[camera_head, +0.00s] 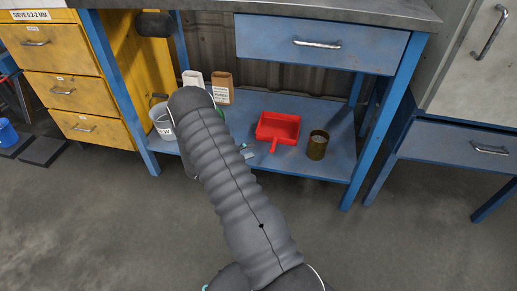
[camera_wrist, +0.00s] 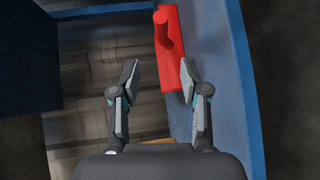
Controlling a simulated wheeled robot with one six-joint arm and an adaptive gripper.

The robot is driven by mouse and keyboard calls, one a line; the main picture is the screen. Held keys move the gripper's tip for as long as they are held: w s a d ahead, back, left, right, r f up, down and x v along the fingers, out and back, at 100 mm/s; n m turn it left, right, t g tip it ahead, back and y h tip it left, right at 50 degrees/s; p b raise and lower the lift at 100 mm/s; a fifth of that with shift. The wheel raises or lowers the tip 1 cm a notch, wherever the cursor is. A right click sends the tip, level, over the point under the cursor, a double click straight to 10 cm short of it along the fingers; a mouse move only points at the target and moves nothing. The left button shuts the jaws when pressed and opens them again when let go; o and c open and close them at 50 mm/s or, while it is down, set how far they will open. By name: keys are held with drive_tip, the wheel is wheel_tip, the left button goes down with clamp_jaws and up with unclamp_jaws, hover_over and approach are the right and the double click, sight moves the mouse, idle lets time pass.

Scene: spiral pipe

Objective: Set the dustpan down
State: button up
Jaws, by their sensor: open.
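The red dustpan (camera_head: 277,128) sits on the lower blue shelf of the bench in the head view, its handle pointing toward the shelf's front edge. In the wrist view the red dustpan (camera_wrist: 168,60) lies along the blue shelf surface, with its round handle near the top. My gripper (camera_wrist: 161,65) is open there, its two fingers apart. The right fingertip overlaps the dustpan's edge in the picture; I cannot tell whether they touch. In the head view my gripper is mostly hidden behind my arm, and only a small grey part shows left of the dustpan handle.
A brown can (camera_head: 318,145) stands right of the dustpan. A labelled bucket (camera_head: 162,121), a white carton (camera_head: 193,79) and a brown carton (camera_head: 222,87) stand at the shelf's left. A blue drawer (camera_head: 318,44) hangs above. Blue bench legs (camera_head: 383,110) bound the shelf.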

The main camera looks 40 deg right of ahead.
drive_tip(key=s+a+r+m+y, duration=0.1)
drive_tip(key=s+a+r+y, duration=0.15)
drive_tip(key=r, duration=0.55)
drive_tip(key=s+a+r+g+y, duration=0.1)
drive_tip(key=s+a+r+y, duration=0.1)
drive_tip(key=s+a+r, duration=0.35)
drive_tip(key=s+a+r+m+y, duration=0.1)
drive_tip(key=s+r+y, duration=0.1)
drive_tip(key=r, duration=0.7)
drive_tip(key=s+a+r+n+t+y, duration=0.1)
drive_tip(key=s+a+r+t+y, duration=0.3)
drive_tip(key=s+a, duration=0.5)
drive_tip(key=s+a+r+n+t+y, duration=0.1)
drive_tip(key=s+a+r+t+y, duration=0.3)
drive_tip(key=s+a+r, duration=0.5)
drive_tip(key=shift+s+a+n+y, duration=0.15)
drive_tip(key=shift+a+n+y, duration=0.2)
drive_tip(key=shift+y, duration=0.4)
drive_tip(key=shift+d+r, duration=0.1)
drive_tip(key=shift+d, duration=0.05)
